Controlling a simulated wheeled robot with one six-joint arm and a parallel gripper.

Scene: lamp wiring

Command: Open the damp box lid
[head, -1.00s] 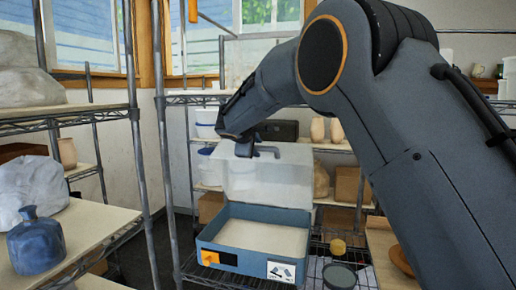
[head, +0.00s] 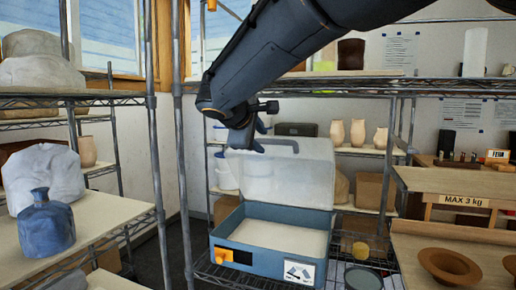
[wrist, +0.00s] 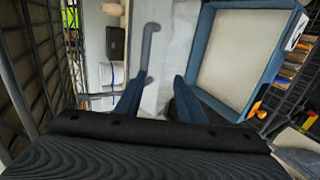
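The damp box (head: 270,262) is a blue tray with a pale flat bed inside and an orange latch (head: 223,254) at its front left. Its translucent lid (head: 290,175) stands upright along the back edge. A grey handle (head: 282,142) sticks up from the lid's top edge. In the wrist view the handle (wrist: 149,52) lies just beyond my fingertips, and the box (wrist: 243,8) is at the right. My gripper (head: 248,136) is at the lid's top left, beside the handle. In the wrist view my gripper (wrist: 156,80) has its two blue fingers apart, with nothing clearly held.
A blue bottle (head: 46,222) stands on the left shelf. A brown bowl (head: 450,266) sits on the right bench. Vases (head: 358,132) stand behind.

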